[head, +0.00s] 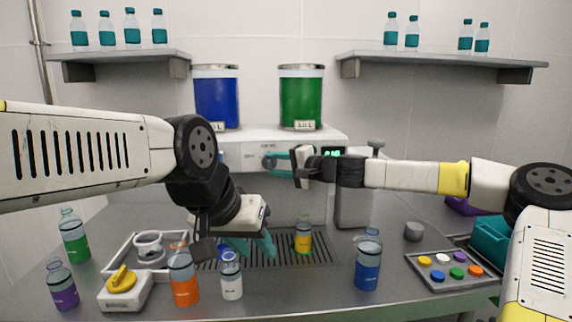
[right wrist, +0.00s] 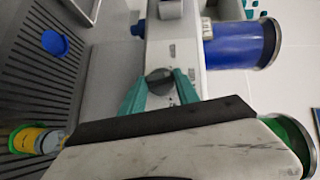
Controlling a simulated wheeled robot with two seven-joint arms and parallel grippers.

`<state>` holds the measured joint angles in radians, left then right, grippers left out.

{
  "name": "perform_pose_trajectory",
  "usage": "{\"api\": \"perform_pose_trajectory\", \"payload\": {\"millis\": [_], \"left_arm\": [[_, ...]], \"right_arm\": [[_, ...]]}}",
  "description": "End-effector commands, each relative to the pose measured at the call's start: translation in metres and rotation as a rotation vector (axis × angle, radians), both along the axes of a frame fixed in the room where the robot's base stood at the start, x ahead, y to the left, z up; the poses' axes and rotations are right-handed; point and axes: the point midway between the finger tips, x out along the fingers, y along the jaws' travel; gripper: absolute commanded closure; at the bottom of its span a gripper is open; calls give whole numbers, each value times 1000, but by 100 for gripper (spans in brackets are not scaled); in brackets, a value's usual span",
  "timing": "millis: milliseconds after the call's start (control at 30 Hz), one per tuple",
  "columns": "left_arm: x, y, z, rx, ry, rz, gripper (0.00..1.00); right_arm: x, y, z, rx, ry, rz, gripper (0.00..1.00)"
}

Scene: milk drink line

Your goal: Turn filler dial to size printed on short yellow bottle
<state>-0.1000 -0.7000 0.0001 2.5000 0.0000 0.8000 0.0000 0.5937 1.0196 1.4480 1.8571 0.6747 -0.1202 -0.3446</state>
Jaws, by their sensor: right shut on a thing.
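The filler dial (right wrist: 158,80) is a dark round knob on the white front of the filler machine (head: 240,156). My right gripper (head: 272,160) is shut on the dial, with one teal finger on each side of it in the right wrist view (right wrist: 160,92). The short yellow bottle (head: 303,240) stands upright on the dark slatted drip tray; it also shows in the right wrist view (right wrist: 27,138). Its printed size is too small to read. A green-lit display (head: 332,151) is partly hidden by my right gripper. My left gripper (head: 253,245) is open and empty above the tray.
Orange (head: 185,283), white (head: 232,283) and blue (head: 367,268) bottles stand at the front. A tray of coloured caps (head: 440,282) lies right. Blue (head: 216,100) and green (head: 301,100) tanks top the machine.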

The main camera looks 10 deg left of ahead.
Motion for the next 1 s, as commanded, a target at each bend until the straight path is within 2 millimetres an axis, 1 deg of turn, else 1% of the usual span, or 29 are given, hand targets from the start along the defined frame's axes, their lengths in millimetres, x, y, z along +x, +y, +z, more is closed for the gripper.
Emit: {"api": "perform_pose_trajectory", "payload": {"millis": [200,400,967,1000], "left_arm": [[0,0,0,0,0,0,64],[0,0,0,0,0,0,64],[0,0,0,0,0,0,64],[0,0,0,0,0,0,64]], "right_arm": [[2,0,-2,104,31,-3,100],[2,0,-3,157,44,-4,100],[2,1,-2,177,47,-2,100],[2,1,-2,177,47,-2,57]]}}
